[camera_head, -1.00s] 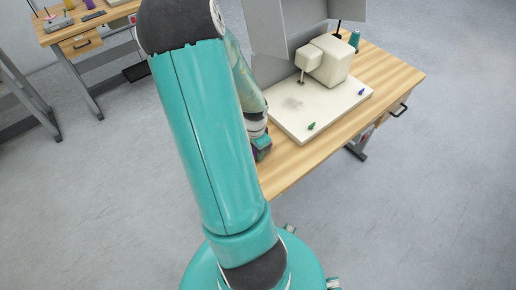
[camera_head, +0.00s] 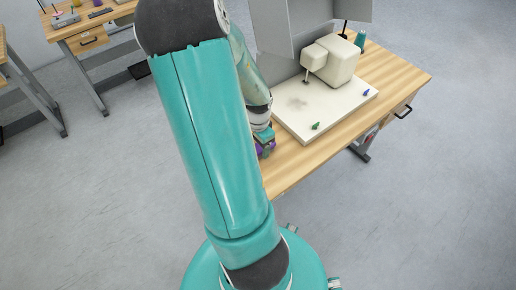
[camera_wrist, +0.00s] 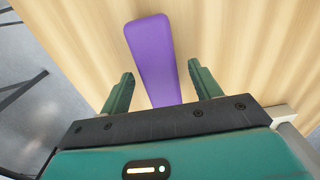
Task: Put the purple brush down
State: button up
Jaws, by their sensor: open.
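The purple brush (camera_wrist: 152,55) shows in the wrist view as a long purple piece lying over the wooden table top (camera_wrist: 240,50), between and beyond my fingers. My gripper (camera_wrist: 160,85) is open, with a gap between each green finger and the brush. The lower end of the brush is hidden by the gripper body. In the head view a bit of purple brush (camera_head: 266,150) shows at my gripper (camera_head: 264,142), low over the left part of the table. My arm hides most of it there.
A white base plate (camera_head: 325,110) with a cream machine (camera_head: 330,60) stands right of my gripper. A green piece (camera_head: 315,126) and a blue piece (camera_head: 366,92) lie on it. A grey panel (camera_head: 290,30) stands behind. The front table strip is bare.

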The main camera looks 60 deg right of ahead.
aim_at(258, 147)
notch_tip(258, 147, up, 10)
jog(key=shift+f, duration=0.25)
jog(key=shift+a, duration=0.1)
jog(key=w+a+r+n+t, duration=0.2)
jog(key=w+a+r+n, duration=0.35)
jog(key=a, duration=0.25)
jog(key=w+a+r+n+t, duration=0.1)
jog(key=w+a+r+n, duration=0.35)
jog(key=w+a, duration=0.35)
jog(key=s+a+r+n+t, duration=0.1)
jog(key=a+r+n, duration=0.3)
jog(key=a, duration=0.6)
jog(key=s+a+r+n+t, duration=0.1)
jog(key=s+a+r+n, duration=0.1)
jog(key=a+r+n, duration=0.3)
jog(key=a+n, duration=0.4)
jog(key=a, duration=0.1)
jog(key=shift+r+t, duration=0.3)
jog(key=shift+t, duration=0.1)
jog(key=shift+s, duration=0.1)
